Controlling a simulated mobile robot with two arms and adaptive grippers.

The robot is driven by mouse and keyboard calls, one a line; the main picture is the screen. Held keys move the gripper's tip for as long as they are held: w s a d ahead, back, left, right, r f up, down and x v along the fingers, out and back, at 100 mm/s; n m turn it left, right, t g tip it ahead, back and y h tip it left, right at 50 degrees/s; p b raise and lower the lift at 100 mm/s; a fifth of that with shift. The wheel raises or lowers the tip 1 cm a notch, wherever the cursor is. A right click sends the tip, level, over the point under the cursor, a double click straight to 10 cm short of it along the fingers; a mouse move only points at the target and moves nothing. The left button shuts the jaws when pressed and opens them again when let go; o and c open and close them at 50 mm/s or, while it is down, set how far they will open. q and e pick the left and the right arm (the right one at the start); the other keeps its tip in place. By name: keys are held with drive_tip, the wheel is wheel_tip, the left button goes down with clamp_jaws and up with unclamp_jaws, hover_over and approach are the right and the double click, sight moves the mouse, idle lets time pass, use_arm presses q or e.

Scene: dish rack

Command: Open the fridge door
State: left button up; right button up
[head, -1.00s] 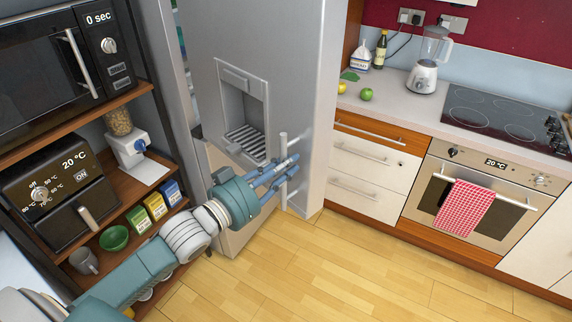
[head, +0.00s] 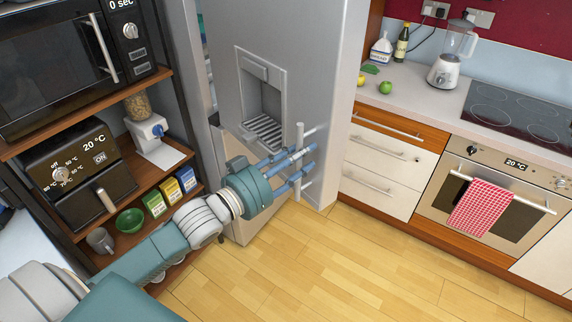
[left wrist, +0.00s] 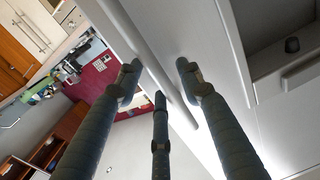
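The grey fridge door (head: 225,65) has a recessed dispenser and a pale vertical bar handle (head: 300,135) near its right edge. A narrow gap with coloured items inside shows along the left of the dispenser panel. My left gripper (head: 303,165) is at the handle, its blue fingers reaching past it on both sides. In the left wrist view the handle (left wrist: 150,62) runs between the fingertips (left wrist: 160,76), which stand apart with space beside the bar. Firm contact cannot be made out. My right gripper is not in view.
A counter with drawers (head: 385,165) and an oven (head: 490,195) is on the right. The wooden floor (head: 310,270) in front is clear.

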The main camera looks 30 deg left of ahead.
use_arm(q)
drive_tip(key=v, duration=1.1)
drive_tip(key=shift+s, duration=0.3)
drive_tip(key=shift+a, duration=0.15)
